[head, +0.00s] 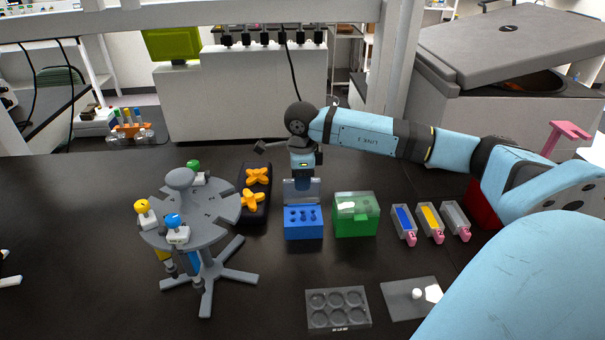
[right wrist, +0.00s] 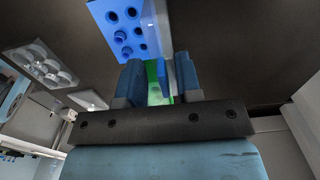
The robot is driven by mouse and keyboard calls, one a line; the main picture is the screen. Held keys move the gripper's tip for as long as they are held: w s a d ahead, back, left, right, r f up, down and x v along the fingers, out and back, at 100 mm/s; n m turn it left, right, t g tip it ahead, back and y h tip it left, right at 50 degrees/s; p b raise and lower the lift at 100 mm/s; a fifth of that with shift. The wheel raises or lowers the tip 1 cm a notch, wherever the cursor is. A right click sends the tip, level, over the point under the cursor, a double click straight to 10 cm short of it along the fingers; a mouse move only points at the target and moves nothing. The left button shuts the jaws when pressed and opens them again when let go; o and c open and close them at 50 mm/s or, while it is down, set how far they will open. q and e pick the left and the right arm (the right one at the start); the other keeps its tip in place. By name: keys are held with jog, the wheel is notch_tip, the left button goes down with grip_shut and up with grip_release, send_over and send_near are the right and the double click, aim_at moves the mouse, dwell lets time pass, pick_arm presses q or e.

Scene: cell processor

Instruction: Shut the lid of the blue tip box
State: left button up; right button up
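The blue tip box (head: 303,230) stands on the black bench near the middle of the head view, with several tips or holes in its top. Its clear lid (head: 301,188) stands up open along the back edge. My right gripper (head: 303,178) points down just behind and above the lid; whether it touches the lid cannot be told. In the right wrist view the blue tip box (right wrist: 122,28) is at the top, with the pale lid (right wrist: 158,15) beside it. The right fingers (right wrist: 158,78) are apart, with nothing clearly held between them.
A green box (head: 355,222) with a closed lid stands close on the right. A dark tray with orange pieces (head: 257,177) and a grey pipette stand (head: 190,215) are on the left. Three narrow troughs (head: 431,222) lie farther right; a well plate (head: 338,312) lies in front.

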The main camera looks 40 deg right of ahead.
jog(key=shift+s+a+f, duration=0.15)
jog(key=shift+s+a, duration=1.25)
jog(key=shift+s, duration=0.2)
jog(key=shift+s+a+r+p, duration=0.1)
jog(key=shift+r+p, duration=0.25)
jog(key=shift+r, duration=0.2)
jog(key=r, duration=0.1)
jog(key=s+r+p, duration=0.1)
jog(key=a+r+p, duration=0.1)
jog(key=r, duration=0.1)
jog(key=shift+s, duration=0.15)
